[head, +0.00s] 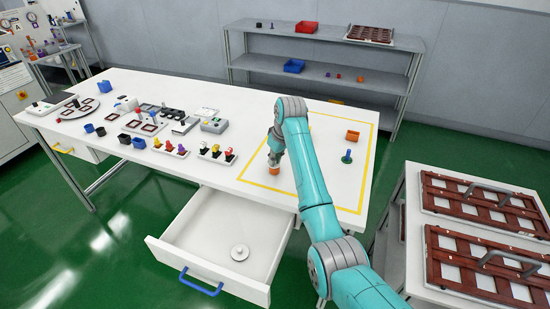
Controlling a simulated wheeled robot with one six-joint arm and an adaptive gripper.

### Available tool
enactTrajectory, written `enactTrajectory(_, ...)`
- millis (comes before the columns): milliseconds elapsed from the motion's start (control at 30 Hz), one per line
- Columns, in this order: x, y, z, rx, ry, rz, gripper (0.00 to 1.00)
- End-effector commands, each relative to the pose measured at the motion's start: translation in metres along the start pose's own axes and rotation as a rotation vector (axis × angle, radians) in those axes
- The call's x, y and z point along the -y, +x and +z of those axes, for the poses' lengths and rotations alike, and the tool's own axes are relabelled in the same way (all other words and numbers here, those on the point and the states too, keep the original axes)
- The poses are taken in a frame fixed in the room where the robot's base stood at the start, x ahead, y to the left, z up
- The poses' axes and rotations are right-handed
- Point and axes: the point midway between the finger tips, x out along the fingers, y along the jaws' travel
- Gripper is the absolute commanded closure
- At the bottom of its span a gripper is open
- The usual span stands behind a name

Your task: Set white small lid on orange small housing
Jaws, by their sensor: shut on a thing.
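My gripper (274,160) points down over the left part of the yellow-outlined area on the white table. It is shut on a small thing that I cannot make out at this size. A small orange round piece (274,170), which looks like the orange housing, is right under the fingertips, at or just above the tabletop. Whether the fingers touch it or hold something on top of it is unclear. A white round lid with a small knob (240,252) lies in the open drawer, well apart from my gripper.
The drawer (177,243) stands open at the front of the table (240,179). Several coloured parts and fixtures fill the table's left half.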

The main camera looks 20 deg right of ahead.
Motion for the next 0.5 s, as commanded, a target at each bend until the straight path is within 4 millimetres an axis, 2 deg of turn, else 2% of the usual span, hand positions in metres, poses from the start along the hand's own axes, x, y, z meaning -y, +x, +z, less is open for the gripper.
enactTrajectory(367,0.0000,0.0022,0.0008,0.000,0.000,0.000,1.00)
enactTrajectory(400,0.0000,0.0022,0.0008,0.000,0.000,0.000,0.75)
enactTrajectory(467,0.0000,0.0022,0.0007,0.000,0.000,0.000,0.60)
enactTrajectory(500,0.0000,0.0022,0.0007,0.000,0.000,0.000,0.56)
